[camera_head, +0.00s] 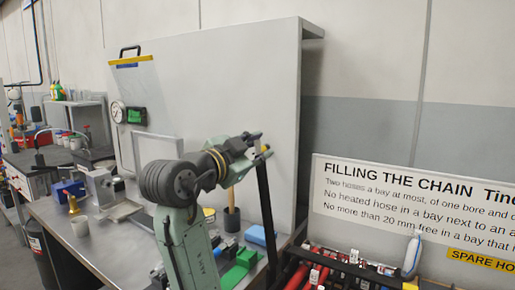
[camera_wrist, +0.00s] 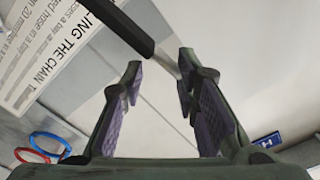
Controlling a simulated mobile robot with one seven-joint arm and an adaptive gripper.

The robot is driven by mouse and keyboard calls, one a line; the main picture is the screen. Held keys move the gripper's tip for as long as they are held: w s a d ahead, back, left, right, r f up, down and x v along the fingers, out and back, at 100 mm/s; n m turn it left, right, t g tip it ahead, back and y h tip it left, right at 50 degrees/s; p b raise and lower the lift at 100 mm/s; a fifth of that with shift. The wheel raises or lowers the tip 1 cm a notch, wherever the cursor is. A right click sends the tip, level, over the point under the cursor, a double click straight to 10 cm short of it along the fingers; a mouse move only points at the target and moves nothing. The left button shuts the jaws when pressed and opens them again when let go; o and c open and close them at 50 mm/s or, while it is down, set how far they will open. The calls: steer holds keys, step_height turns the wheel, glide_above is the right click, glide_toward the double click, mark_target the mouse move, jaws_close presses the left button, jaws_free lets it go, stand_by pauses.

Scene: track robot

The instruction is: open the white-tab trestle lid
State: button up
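My gripper (camera_head: 258,152) is raised in front of the large pale panel in the head view. In the wrist view my gripper (camera_wrist: 160,88) has its two purple-padded fingers wide apart, with nothing held between them. A dark bar with a grey end (camera_wrist: 135,25) reaches from the top of the wrist view to near the right finger; I cannot tell if they touch. In the head view a black upright bar (camera_head: 266,205) stands just below my gripper. I cannot make out a white-tab trestle lid for certain; small white tags (camera_head: 354,256) show at the lower right.
A large board with printed text (camera_head: 415,205) stands at the right, behind red hoses (camera_head: 298,278). A grey bench (camera_head: 105,240) holds a vise, cups and green and blue blocks. In the wrist view, a blue ring (camera_wrist: 50,140) and a red ring (camera_wrist: 32,156) show lower left.

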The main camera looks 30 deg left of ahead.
steer(key=s, duration=1.1)
steer(key=shift+s+a, duration=0.15)
steer(key=shift+s, duration=0.15)
